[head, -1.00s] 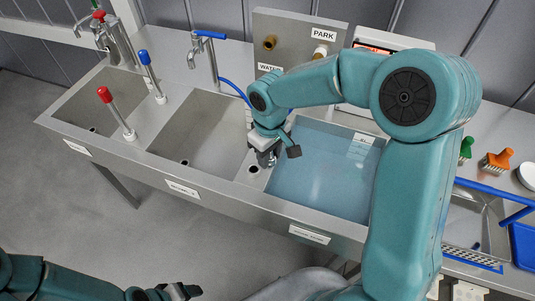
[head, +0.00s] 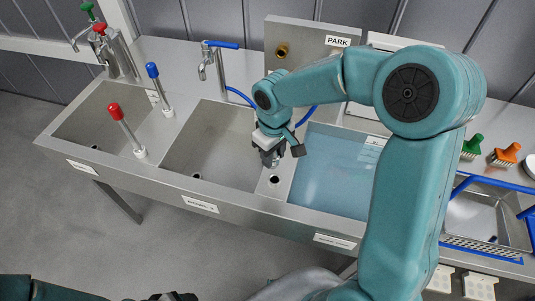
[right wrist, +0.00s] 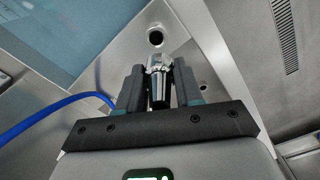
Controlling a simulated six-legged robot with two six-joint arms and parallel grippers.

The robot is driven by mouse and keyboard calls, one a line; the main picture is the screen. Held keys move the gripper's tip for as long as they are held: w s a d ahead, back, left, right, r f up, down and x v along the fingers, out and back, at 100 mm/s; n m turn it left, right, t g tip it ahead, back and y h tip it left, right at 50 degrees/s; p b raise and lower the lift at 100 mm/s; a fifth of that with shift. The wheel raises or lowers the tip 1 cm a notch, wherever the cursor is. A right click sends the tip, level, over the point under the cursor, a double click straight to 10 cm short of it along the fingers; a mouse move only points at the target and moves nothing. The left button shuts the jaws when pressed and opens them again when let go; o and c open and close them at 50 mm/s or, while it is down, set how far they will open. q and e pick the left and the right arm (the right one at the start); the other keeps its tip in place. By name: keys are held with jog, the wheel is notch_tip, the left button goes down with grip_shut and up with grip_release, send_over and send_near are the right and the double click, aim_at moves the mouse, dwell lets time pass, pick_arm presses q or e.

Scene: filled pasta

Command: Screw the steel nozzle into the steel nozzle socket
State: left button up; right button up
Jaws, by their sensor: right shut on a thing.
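My right gripper (head: 270,158) is above the narrow steel ledge between the middle and the water-filled basins. In the right wrist view the right gripper (right wrist: 158,72) is shut on a short steel piece, which looks like the steel nozzle (right wrist: 158,85), standing between its two dark fingers. A round dark hole (head: 274,180) is in the ledge just below the gripper. A hole (right wrist: 155,38) also shows just beyond the nozzle, apart from it. I cannot tell whether this hole is the nozzle socket. Only the top of my left gripper (head: 172,296) shows at the bottom edge.
A brass fitting (head: 281,51) is on the steel panel with a PARK label (head: 338,41). A blue hose (right wrist: 62,112) runs close to the right gripper. A tap (head: 212,62), a red-topped lever (head: 126,128) and a blue-topped lever (head: 158,88) stand left. Brushes (head: 505,154) lie right.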

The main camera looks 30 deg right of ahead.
aim_at(275, 166)
jog(key=shift+d+f, duration=0.1)
jog(key=shift+d, duration=0.35)
jog(key=shift+a, duration=0.1)
jog(key=shift+f+b, duration=0.6)
notch_tip(275, 166, down, 3)
jog(key=b, duration=0.3)
jog(key=shift+f, duration=0.2)
jog(key=shift+f+b, duration=0.45)
jog(key=shift+f, duration=0.1)
